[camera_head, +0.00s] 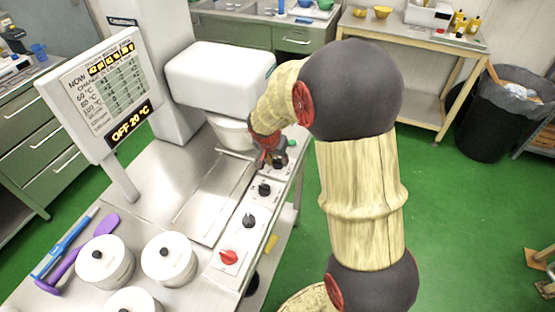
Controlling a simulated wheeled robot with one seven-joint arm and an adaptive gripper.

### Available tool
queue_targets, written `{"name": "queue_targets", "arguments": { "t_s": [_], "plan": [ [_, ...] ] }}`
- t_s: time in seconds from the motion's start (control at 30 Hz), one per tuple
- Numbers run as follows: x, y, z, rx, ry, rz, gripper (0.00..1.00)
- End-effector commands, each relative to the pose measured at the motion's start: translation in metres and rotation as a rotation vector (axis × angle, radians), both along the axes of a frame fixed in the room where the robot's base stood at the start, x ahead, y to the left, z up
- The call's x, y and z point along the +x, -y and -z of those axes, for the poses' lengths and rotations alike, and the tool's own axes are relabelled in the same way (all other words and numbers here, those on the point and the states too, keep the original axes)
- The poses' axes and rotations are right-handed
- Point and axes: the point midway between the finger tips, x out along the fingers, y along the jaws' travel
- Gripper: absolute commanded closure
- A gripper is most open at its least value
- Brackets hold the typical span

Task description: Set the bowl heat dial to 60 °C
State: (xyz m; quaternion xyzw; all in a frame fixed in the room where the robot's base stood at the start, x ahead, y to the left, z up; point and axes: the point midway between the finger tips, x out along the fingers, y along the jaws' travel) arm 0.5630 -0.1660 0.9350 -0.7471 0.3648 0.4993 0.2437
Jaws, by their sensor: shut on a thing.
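A control panel (240,238) runs along the front edge of the steel bench, with a red knob (229,257), two black dials (249,220) (264,188) and a green button (291,143) in a row. My gripper (271,163) points down at the panel, between the upper visible black dial and the green button. It is shut on a dial there, which the fingers mostly hide; its setting and label cannot be read. The display (105,90) shows a table with temperatures and "OFF 20 °C" at the bottom. The bowl (231,132) sits under the white mixer head (218,76).
Lidded white pots (168,258) (105,261), a blue tool (65,245) and a purple spatula (106,226) lie on the bench's left part. A black bin (493,122) and a side table (420,38) stand at the back right. The green floor on the right is mostly clear.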

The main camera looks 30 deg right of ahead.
Motion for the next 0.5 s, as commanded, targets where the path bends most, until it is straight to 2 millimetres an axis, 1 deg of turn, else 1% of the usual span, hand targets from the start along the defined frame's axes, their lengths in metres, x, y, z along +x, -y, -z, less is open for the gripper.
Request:
{"name": "queue_targets", "arguments": {
  "t_s": [0.27,0.5],
  "plan": [
    [-0.0004,0.0003,-0.0009,0.0,0.0,-0.025,0.95],
    [-0.0015,0.0008,-0.0023,0.001,-0.002,-0.138,0.95]
  ]
}}
